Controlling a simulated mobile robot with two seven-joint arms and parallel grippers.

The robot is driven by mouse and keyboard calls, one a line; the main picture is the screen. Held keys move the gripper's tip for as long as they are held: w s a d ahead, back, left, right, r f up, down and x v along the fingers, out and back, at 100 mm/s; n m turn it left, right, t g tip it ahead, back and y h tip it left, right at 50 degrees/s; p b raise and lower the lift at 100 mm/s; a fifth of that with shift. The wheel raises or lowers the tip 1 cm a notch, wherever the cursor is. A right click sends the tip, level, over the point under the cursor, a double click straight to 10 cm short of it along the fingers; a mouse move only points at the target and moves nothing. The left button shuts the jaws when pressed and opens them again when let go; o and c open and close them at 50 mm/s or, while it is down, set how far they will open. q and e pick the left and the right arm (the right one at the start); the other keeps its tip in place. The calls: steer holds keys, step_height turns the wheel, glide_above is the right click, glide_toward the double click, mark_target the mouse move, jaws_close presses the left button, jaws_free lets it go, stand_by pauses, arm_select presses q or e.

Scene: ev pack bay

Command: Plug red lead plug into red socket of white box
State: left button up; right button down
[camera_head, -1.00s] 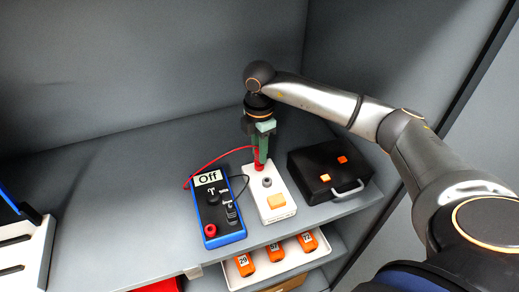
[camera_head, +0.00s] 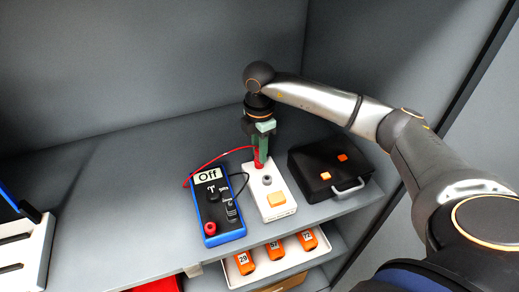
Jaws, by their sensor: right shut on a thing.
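The white box (camera_head: 272,208) lies on the shelf with an orange button and a dark round socket (camera_head: 267,180) on its top. My right gripper (camera_head: 260,158) points down over the far end of the box, shut on the red lead plug (camera_head: 258,161). The plug is upright at the box's far end; the red socket is hidden under it, and I cannot tell how deep the plug sits. The red lead (camera_head: 213,160) arcs left to the blue meter (camera_head: 219,205), which reads "Off". My left gripper is not in view.
A black case (camera_head: 330,169) with orange latches stands right of the white box. A lower tray (camera_head: 283,266) holds orange numbered items. A white slotted rack (camera_head: 22,250) is at the far left. The shelf left of the meter is clear.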

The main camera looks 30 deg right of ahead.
steer(key=shift+c, duration=0.8)
jaws_free()
steer(key=shift+r, duration=0.1)
steer(key=shift+r+p, duration=2.15)
steer(key=shift+r, duration=0.45)
steer(key=shift+r+p, duration=0.5)
steer(key=shift+r, duration=0.85)
steer(key=shift+s+a+f, duration=0.1)
steer(key=shift+s, duration=0.05)
